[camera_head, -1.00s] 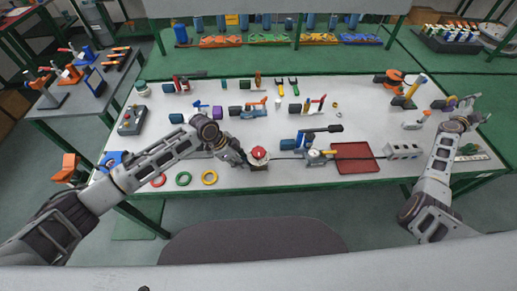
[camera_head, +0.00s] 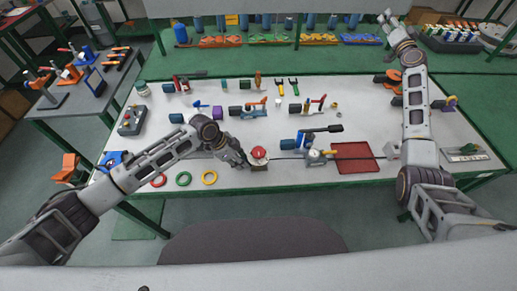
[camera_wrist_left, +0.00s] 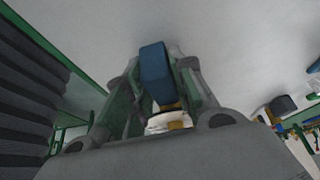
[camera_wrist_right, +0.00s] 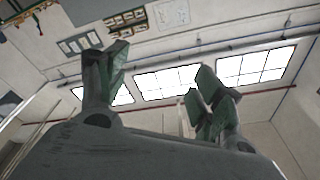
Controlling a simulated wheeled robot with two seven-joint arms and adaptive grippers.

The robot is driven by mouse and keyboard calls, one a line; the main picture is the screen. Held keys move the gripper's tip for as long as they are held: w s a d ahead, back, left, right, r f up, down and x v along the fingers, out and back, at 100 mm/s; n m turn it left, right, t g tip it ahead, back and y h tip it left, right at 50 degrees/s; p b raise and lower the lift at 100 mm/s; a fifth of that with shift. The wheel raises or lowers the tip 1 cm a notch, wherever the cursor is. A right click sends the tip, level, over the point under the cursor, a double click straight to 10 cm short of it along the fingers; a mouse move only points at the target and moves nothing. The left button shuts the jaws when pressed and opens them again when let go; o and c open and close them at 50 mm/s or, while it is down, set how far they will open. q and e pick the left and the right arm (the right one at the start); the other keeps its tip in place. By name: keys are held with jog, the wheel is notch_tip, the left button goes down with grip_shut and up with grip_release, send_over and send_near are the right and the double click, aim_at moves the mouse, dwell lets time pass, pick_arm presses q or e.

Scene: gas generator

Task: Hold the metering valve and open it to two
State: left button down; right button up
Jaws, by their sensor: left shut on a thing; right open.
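My left gripper (camera_head: 243,160) is low over the front of the table, just left of a red-topped round fitting (camera_head: 259,153). In the left wrist view its fingers (camera_wrist_left: 158,100) are shut on a part with a blue block (camera_wrist_left: 154,72), a brass piece and a white round piece. This seems to be the metering valve, but the fingers hide much of it. My right gripper (camera_head: 388,18) is raised beyond the far edge of the table, far from the left one. The right wrist view shows its fingers (camera_wrist_right: 155,88) spread, with nothing between them.
The white table (camera_head: 230,135) carries several valves and fittings in rows. A gauge fitting (camera_head: 314,155) and a red tray (camera_head: 354,158) lie right of the red-topped fitting. Coloured rings (camera_head: 183,179) lie at the front left. My right arm crosses above the table's right part.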

jog(key=s+a+r+n+g+y, duration=0.15)
jog(key=a+n+g+y, duration=0.4)
jog(key=a, duration=1.55)
jog(key=s+a+r+n+g+y, duration=0.1)
jog(key=s+a+n+g+y, duration=0.4)
jog(key=a, duration=1.5)
jog(key=s+a+f+n+g+h, duration=0.2)
jog(key=s+a+f+n+g, duration=0.25)
jog(key=s+a+f, duration=0.7)
jog(key=s+d+f+n+g+h, duration=0.1)
jog(key=s+f+g+h, duration=0.3)
jog(key=s, duration=1)
jog(key=shift+s+f+n+g+h, duration=0.4)
jog(key=shift+f+h, duration=1.15)
jog(key=shift+f, duration=0.75)
jog(key=shift+f, duration=0.1)
